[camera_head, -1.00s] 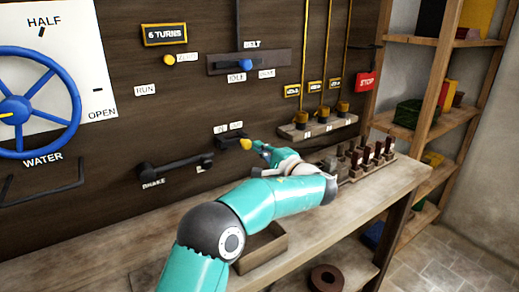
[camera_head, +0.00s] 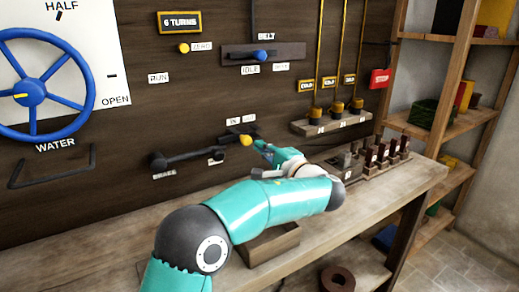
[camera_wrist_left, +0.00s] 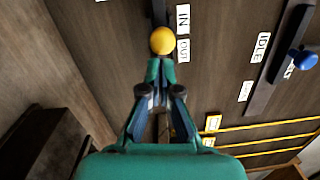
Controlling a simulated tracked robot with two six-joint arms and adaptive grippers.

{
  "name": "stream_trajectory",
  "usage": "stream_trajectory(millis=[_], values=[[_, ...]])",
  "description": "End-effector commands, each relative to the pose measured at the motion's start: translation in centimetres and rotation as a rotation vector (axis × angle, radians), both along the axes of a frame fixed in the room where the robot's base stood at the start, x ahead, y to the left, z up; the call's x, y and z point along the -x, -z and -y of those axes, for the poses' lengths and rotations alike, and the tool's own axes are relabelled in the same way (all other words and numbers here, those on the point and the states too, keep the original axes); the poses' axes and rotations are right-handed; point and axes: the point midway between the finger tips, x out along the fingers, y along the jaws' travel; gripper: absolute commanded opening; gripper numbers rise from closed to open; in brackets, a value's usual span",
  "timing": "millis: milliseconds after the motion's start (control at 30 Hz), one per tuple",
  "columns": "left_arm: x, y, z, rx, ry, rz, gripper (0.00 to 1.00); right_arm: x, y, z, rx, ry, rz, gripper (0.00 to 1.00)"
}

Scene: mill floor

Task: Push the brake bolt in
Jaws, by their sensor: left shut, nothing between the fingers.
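The brake bolt's yellow knob (camera_head: 245,140) sits at a dark mount on the wooden panel, below the small IN and OUT labels (camera_head: 241,120). It is closer to the OUT label. My left gripper (camera_head: 258,144) is shut and empty, with its fingertips against or very near the knob's right side. In the left wrist view the knob (camera_wrist_left: 162,40) lies straight beyond the closed fingertips (camera_wrist_left: 158,64); I cannot tell for sure that they touch. The black brake lever (camera_head: 188,158) lies to the left of the bolt. My right gripper is not in view.
Above are a blue knob in a slotted plate (camera_head: 262,55) and a small yellow knob (camera_head: 184,48). A blue water wheel (camera_head: 30,95) is at left. Rods on a ledge (camera_head: 330,125) and a rack of dark pegs (camera_head: 380,160) stand right.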

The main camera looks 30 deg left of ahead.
Motion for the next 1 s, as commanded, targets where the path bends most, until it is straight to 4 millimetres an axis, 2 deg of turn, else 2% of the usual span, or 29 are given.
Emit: stream_trajectory(millis=[33,200,400,533,1000], values=[[0.2,0.3,1.0,0.0,0.006,0.001,0.0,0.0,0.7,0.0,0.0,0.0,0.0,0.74],[1.0,0.5,4.0,0.0,0.008,-0.001,0.0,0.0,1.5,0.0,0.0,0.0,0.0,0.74],[1.8,0.7,6.5,-0.001,0.008,-0.004,0.0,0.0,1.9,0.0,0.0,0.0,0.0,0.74],[2.2,0.6,7.1,-0.002,0.004,-0.005,0.0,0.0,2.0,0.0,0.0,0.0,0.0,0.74],[2.3,0.6,6.8,-0.001,-0.001,-0.004,0.0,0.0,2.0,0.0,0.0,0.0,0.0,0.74]])
